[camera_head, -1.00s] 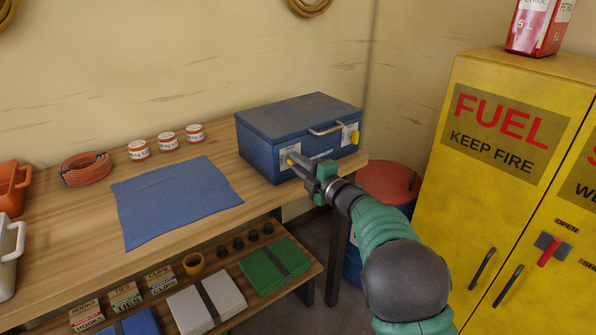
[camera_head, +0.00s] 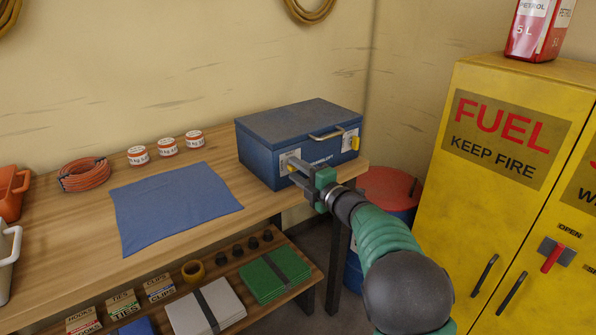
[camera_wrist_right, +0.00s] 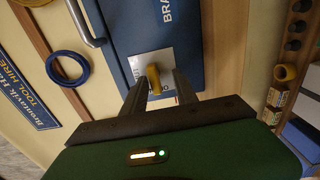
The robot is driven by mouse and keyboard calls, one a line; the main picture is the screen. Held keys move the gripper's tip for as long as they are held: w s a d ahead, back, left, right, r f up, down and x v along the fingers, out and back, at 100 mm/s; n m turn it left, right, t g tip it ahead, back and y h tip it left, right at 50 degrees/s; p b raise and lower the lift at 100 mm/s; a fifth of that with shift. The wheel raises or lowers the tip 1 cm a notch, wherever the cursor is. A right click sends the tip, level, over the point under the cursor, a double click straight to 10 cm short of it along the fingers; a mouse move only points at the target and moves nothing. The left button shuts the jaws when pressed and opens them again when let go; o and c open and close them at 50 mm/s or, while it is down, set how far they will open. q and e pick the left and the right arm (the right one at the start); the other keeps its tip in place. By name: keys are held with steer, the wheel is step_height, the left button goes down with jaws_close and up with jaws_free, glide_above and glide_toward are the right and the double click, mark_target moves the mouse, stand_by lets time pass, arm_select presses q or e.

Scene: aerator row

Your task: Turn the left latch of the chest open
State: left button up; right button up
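The blue chest (camera_head: 262,150) stands closed on the workbench's right end. Its left latch, a yellow tab on a pale plate, shows in the right wrist view (camera_wrist_right: 153,77); in the head view the fingers partly cover it. My right gripper (camera_head: 298,170) is at the chest's front, in front of this latch. In the right wrist view its two fingers (camera_wrist_right: 158,84) are apart, with the yellow tab between their tips; I cannot tell whether they touch it. The right latch (camera_head: 354,143) is also yellow, right of the chest's handle (camera_head: 326,133). My left gripper is out of view.
A blue cloth (camera_head: 172,208) lies on the workbench (camera_head: 80,240) left of the chest. Tins (camera_head: 167,147) and an orange coil (camera_head: 84,174) stand behind it. A red-lidded drum (camera_head: 390,188) and a yellow fuel cabinet (camera_head: 470,190) are to the right. A shelf below holds boxes.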

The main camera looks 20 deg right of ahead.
steer(key=shift+r, duration=0.15)
steer(key=p+v, duration=0.1)
steer(key=v, duration=1.5)
steer(key=shift+s+d+f+p, duration=0.2)
steer(key=shift+s+p, duration=0.1)
